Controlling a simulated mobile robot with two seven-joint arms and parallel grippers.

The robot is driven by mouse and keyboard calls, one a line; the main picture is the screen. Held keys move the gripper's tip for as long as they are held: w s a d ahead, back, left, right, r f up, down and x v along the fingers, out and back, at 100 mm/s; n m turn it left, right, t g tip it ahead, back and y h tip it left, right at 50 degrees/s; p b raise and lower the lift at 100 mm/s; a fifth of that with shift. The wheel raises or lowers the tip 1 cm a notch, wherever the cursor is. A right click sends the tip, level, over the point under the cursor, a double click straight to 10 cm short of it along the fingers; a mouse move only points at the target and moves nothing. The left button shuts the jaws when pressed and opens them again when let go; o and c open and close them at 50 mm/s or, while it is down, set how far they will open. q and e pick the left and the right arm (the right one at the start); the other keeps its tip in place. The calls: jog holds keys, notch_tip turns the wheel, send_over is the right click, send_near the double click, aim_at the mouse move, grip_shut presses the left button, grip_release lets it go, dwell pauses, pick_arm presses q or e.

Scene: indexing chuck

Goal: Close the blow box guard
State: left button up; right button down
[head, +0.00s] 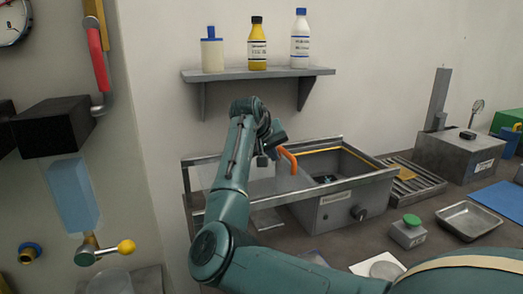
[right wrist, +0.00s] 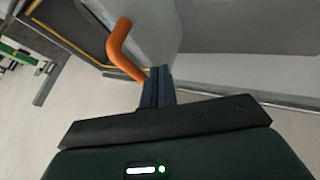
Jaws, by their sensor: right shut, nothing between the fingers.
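The blow box (head: 345,208) is a grey open-topped box on the bench, with a yellow edge strip along its back rim. Metal rails run along it and on to its left. The guard (head: 205,172) looks like a clear panel on these rails, left of the box opening, so the opening is uncovered. Its orange handle (head: 289,160) stands up near the left end of the box. My right gripper (head: 274,150) is at the handle, shut and empty. In the right wrist view the shut fingers (right wrist: 158,88) are beside the handle's lower end (right wrist: 122,50); contact is unclear.
A shelf (head: 258,74) with several bottles is on the wall behind. Right of the box are a slatted rack (head: 415,182), a green button (head: 411,220) and a metal tray (head: 468,219). A wall panel with a red lever (head: 98,58) is at left.

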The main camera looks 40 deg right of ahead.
jog(key=shift+s+d+r, duration=0.15)
jog(key=shift+s+d, duration=0.05)
jog(key=shift+d, duration=0.3)
pick_arm(q)
jog(key=shift+a+f, duration=0.1)
jog(key=shift+a, duration=0.1)
pick_arm(e)
jog(key=shift+d, duration=0.15)
